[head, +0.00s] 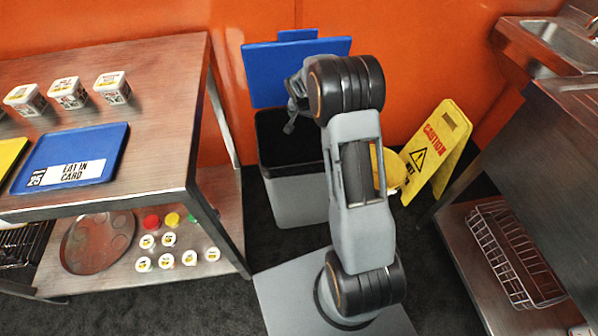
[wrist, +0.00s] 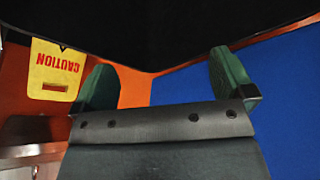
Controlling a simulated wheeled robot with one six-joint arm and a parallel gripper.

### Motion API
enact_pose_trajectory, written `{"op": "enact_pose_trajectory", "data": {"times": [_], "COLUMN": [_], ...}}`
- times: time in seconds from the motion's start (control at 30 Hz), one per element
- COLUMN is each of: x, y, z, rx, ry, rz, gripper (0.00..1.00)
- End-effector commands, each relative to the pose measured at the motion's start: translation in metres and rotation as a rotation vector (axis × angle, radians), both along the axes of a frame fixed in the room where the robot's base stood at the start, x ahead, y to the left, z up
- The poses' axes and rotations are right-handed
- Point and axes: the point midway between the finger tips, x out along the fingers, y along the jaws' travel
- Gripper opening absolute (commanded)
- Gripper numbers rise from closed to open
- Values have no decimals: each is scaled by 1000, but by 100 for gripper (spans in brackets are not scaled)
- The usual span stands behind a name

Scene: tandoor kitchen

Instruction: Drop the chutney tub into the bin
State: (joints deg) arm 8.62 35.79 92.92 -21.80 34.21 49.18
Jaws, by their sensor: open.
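The bin (head: 300,200) is a grey box with a dark inside, standing on the floor with its blue lid (head: 300,68) raised at the back. My gripper (head: 290,122) is over the bin's opening in the head view. In the wrist view its two fingers (wrist: 165,88) are apart with nothing between them. The dark bin opening (wrist: 160,30) fills the top of that view. No tub shows in the gripper, and the bin's inside is too dark to tell its contents. Several white tubs (head: 68,92) stand on the left table; I cannot tell whether one is the chutney tub.
The steel table (head: 165,120) left of the bin holds a blue tray (head: 115,143). Its lower shelf has small lidded pots (head: 167,261) and a round tray (head: 97,243). A yellow caution sign (head: 437,150) stands right of the bin. A steel sink unit (head: 540,110) is at right.

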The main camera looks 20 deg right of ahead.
Motion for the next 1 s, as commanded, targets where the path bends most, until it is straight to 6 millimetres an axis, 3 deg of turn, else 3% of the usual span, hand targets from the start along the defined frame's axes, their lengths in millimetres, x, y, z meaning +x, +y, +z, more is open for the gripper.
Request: {"op": "enact_pose_trajectory", "data": {"times": [0.2,0.5,0.7,1.0], "x": [-12,-28,-34,-36], "y": [11,25,30,32], "z": [44,94,111,115], "rx": [0,-1,0,0], "ry": [-4,-5,-3,0], "rz": [0,1,1,0], "gripper": [100,100,100,100]}}
